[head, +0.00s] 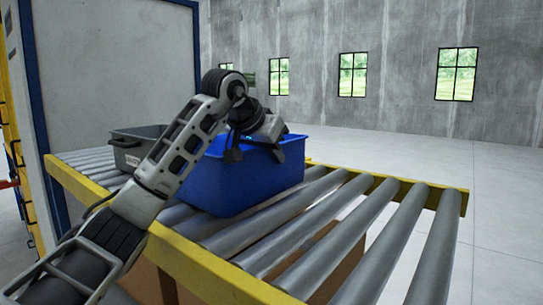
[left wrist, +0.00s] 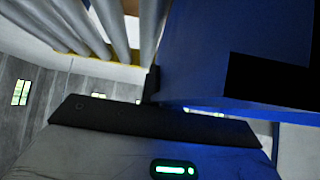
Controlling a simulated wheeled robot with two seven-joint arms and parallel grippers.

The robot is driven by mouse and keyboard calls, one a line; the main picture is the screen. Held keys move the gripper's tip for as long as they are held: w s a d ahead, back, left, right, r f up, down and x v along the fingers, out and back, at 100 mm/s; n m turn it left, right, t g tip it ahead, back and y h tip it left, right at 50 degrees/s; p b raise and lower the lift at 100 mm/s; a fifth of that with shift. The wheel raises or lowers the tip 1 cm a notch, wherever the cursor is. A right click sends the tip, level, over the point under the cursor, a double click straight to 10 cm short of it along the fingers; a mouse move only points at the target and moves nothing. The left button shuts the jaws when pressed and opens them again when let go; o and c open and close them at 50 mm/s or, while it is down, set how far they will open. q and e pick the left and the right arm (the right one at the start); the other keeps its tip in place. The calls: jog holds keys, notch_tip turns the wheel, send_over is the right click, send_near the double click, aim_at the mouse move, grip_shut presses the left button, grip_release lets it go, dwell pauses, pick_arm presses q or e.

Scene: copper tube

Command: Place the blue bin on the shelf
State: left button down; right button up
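The blue bin (head: 243,180) sits upright on the roller conveyor (head: 290,235), near its middle. In the left wrist view, a dark finger (left wrist: 152,84) stands right beside the blue bin's wall (left wrist: 200,50). The other finger is not clear there, so I cannot tell whether the gripper grips the rim. My left forearm hides part of the bin's left side. No shelf can be made out with certainty. My right gripper is not in view.
A grey bin (head: 135,142) stands on the rollers left of the blue bin. A blue-edged grey panel (head: 115,65) rises behind the conveyor's left end. Yellow rails (head: 205,275) edge the conveyor. The rollers right of the blue bin are bare, and the floor beyond is open.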

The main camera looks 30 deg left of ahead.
pick_arm(q)
jog(key=shift+f, duration=0.1)
jog(key=c, duration=1.6)
grip_release()
jog(key=shift+d, duration=0.1)
jog(key=shift+c, duration=0.2)
